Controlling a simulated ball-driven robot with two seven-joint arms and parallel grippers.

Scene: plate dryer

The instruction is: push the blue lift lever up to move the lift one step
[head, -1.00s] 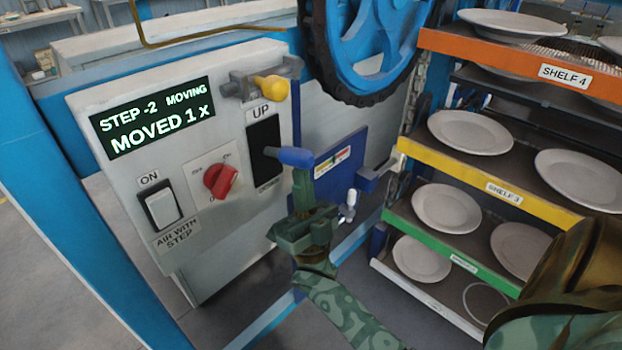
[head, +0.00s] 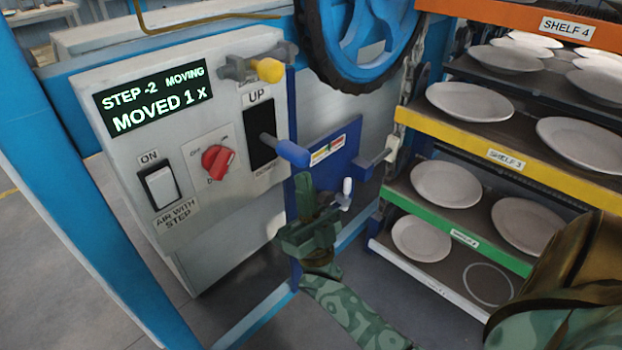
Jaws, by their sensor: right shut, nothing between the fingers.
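The blue lift lever (head: 292,153) sticks out of a black slot (head: 261,125) in the grey control panel (head: 205,225), under the UP label. Its rod sits near the slot's middle and its handle slopes down toward me. My right gripper (head: 304,182) is shut and empty, fingers pointing up just below the lever's handle. I cannot tell whether they touch. The display (head: 155,98) reads "STEP -2 MOVING" and "MOVED 1 x". The lift's shelves stand at the right, with orange shelf 4 (head: 500,13) above yellow shelf 3 (head: 470,145). My left gripper is not in view.
The panel also carries a red knob (head: 216,162), a white ON switch (head: 161,188) and a yellow-ended lever (head: 269,70). A blue wheel (head: 345,30) is above. Plates (head: 445,185) lie on the shelves, close to my right arm. Floor is clear at lower left.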

